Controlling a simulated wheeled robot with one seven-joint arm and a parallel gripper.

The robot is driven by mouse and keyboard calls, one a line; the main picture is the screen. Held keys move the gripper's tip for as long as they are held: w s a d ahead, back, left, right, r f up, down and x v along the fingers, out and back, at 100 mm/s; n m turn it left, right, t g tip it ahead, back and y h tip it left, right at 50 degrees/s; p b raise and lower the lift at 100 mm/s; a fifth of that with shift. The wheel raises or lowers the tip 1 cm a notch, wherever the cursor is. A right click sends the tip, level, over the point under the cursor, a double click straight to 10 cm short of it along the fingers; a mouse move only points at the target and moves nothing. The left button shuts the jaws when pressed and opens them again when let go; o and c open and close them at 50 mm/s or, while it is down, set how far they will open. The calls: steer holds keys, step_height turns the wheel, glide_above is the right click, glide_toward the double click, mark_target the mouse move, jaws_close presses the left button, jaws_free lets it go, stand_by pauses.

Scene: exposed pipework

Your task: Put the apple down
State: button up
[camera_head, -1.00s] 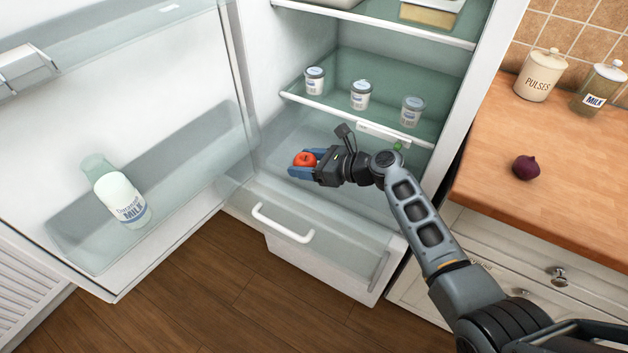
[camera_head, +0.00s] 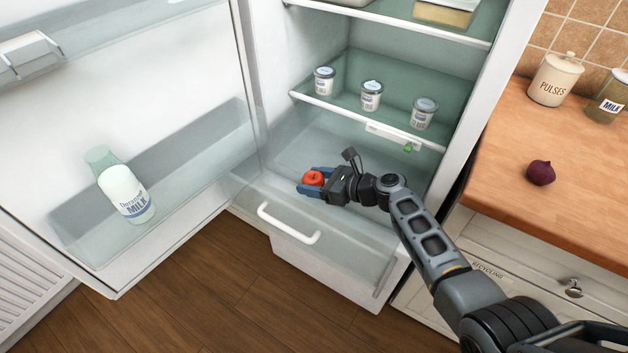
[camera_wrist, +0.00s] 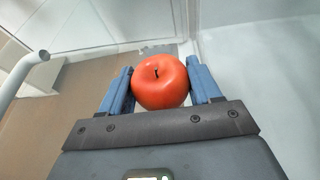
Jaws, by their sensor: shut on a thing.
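The red apple (camera_head: 314,178) is between the blue fingers of my gripper (camera_head: 312,182), in the lower part of the open fridge, above the drawer. In the wrist view the apple (camera_wrist: 160,82) sits between the two fingers of my gripper (camera_wrist: 162,88), its stem facing the camera. The gripper is shut on it. I cannot tell whether the apple touches the surface below it.
Above is a glass shelf (camera_head: 350,122) with pots (camera_head: 371,95). The open door (camera_head: 150,60) at left holds a milk bottle (camera_head: 126,194). A drawer handle (camera_head: 288,224) juts out below. A wooden counter (camera_head: 590,200) with an onion (camera_head: 540,173) is at right.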

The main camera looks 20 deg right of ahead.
mark_target(322, 181)
steer(key=shift+f+b, duration=0.3)
steer(key=shift+f, duration=0.1)
steer(key=o, duration=1.2)
steer(key=shift+c, duration=0.2)
steer(key=shift+r, duration=0.1)
steer(key=shift+r+p, duration=0.35)
steer(key=shift+p, duration=0.05)
steer(key=p+v, duration=0.1)
steer(key=v, duration=0.6)
steer(key=shift+s+d+r, duration=0.15)
steer(key=shift+d+r, duration=0.05)
steer(key=shift+r, duration=0.05)
